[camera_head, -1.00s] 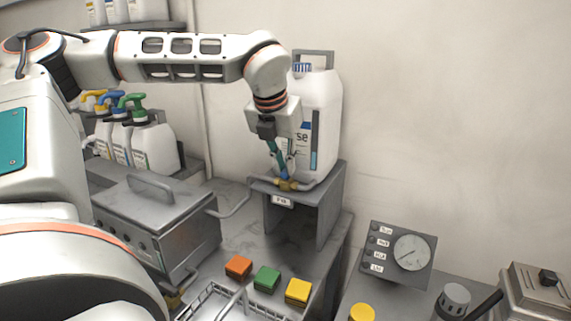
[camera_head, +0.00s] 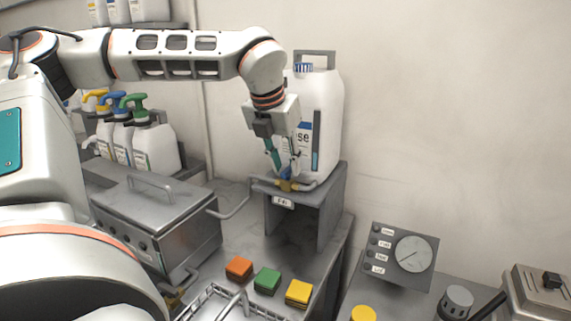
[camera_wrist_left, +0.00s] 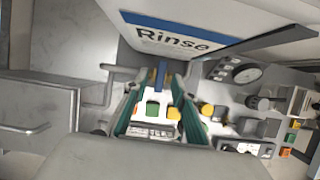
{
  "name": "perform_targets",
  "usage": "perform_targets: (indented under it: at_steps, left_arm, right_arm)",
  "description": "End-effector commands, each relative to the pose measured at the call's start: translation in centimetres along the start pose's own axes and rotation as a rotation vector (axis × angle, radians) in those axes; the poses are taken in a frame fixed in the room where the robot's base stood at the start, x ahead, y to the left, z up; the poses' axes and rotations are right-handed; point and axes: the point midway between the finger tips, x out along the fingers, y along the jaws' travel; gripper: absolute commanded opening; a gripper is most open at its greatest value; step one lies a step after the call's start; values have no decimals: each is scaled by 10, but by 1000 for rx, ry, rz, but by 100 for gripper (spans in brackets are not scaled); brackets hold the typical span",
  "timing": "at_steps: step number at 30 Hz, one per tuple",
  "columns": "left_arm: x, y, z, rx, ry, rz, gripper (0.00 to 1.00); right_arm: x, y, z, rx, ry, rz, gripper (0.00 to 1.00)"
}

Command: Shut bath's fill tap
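The fill tap (camera_head: 287,185) is a small brass valve with a blue handle. It sits on the pipe at the front of a grey stand, above a small label that seems to read "Fill". The bath appears to be the lidded steel box (camera_head: 178,232) on the left, joined by a bent pipe. My left gripper (camera_head: 283,164) points down just above the tap, with its teal fingers apart. In the left wrist view the blue handle (camera_wrist_left: 161,74) shows between the spread fingers, with no clear contact. My right gripper is not in view.
A large white Rinse jug (camera_head: 322,115) stands on the grey stand (camera_head: 334,200) close behind my gripper. Orange, green and yellow blocks (camera_head: 267,280) lie on the counter in front. A gauge panel (camera_head: 397,255) stands at the right. Pump bottles (camera_head: 150,145) stand at the back left.

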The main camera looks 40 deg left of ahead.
Motion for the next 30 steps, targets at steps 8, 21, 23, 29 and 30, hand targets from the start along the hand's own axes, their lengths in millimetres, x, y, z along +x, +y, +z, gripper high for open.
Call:
perform_targets:
  at_steps: [8, 21, 23, 29, 30]
  left_arm:
    - [-51, 0, 2, -1, -7, 1, 26]
    - [-112, 0, 0, -1, -2, 0, 26]
    - [-114, 0, 0, -1, -1, 0, 26]
    - [-115, 0, 0, 0, 0, 0, 26]
    - [-115, 0, 0, 0, 0, 0, 26]
  right_arm:
    - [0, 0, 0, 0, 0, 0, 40]
    - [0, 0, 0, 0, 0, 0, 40]
    - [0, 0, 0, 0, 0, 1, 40]
    - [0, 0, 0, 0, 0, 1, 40]
    - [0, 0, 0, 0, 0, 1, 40]
